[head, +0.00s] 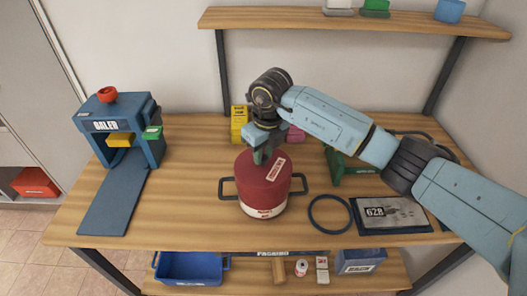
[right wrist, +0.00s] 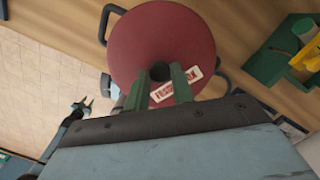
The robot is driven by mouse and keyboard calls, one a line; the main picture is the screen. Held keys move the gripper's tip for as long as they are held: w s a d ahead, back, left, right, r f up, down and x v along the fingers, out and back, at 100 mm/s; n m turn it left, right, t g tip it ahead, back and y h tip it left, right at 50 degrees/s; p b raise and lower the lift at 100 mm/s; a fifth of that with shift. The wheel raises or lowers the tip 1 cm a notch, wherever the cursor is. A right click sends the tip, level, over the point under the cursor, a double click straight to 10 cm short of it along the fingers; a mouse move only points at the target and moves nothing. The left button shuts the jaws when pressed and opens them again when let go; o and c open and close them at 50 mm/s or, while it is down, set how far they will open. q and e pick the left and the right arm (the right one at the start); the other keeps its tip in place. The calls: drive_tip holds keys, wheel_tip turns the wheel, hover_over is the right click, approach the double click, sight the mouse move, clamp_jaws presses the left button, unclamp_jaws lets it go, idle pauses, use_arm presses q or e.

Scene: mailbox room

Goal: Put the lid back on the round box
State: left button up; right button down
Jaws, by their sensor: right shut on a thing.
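The round box (head: 263,210) stands on the workbench, with a red and white side and dark handles. Its red lid (head: 266,172) has a pale label and sits level over the box. I cannot tell whether it is fully seated. My right gripper (head: 262,155) comes down from above and is shut on the lid's dark knob. In the right wrist view the green fingers of my right gripper (right wrist: 160,82) close on both sides of the knob, over the lid (right wrist: 165,35). My left gripper (right wrist: 83,106) shows small there, far from the box, with its fingers apart.
A blue baler (head: 125,125) stands at the left. A dark ring (head: 330,213), a scale marked 628 (head: 390,214) and a green tool (head: 345,168) lie to the right of the box. A yellow box (head: 239,122) is behind. Blue bin (head: 190,266) is on the lower shelf.

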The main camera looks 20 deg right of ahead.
drive_tip(key=c, duration=1.1)
unclamp_jaws()
drive_tip(key=shift+o, duration=0.2)
drive_tip(key=o, duration=0.4)
drive_tip(key=shift+r, duration=0.1)
drive_tip(key=shift+r+p, duration=2.2)
drive_tip(key=shift+r, duration=1.25)
